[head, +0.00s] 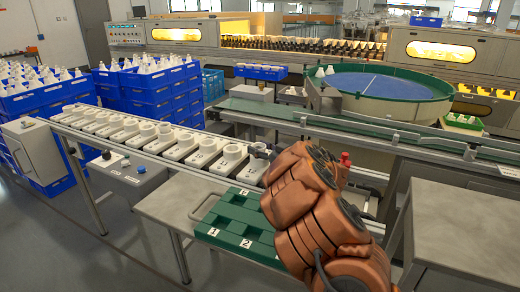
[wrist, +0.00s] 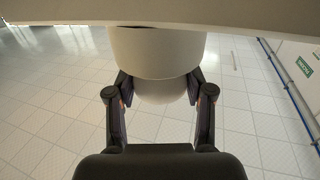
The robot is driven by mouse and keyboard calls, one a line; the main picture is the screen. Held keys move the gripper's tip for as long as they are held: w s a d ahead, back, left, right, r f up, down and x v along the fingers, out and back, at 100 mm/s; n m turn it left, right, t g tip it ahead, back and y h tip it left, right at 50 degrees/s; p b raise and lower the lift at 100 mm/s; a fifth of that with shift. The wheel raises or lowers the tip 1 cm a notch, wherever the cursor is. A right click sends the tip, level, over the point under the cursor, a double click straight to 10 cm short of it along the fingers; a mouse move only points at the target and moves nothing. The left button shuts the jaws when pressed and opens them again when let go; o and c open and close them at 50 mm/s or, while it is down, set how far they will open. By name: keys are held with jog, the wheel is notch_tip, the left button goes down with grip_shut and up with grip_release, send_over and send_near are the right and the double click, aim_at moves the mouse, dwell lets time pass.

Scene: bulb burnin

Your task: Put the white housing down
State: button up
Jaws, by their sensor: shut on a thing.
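My gripper (wrist: 162,92) is shut on a white housing (wrist: 155,50) in the wrist view, with one dark finger on each side of its round body. A wide pale surface crosses the top of that view; I cannot tell whether it is part of the housing. In the head view my gripper (head: 262,150) is at the right end of a row of white round pieces on pale bases (head: 203,152) along the line. My copper-coloured arm hides much of that spot, and I cannot clearly make out the held housing there.
A green tray (head: 238,222) with numbered compartments lies on a grey table (head: 160,209) in front of the line, partly behind my arm. A green-edged conveyor (head: 300,122) runs behind. Stacked blue crates (head: 150,92) stand at left. Bare floor shows at lower left.

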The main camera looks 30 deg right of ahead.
jog(key=o, duration=1)
jog(key=shift+c, duration=0.2)
jog(key=v, duration=1.2)
jog(key=shift+p, duration=0.4)
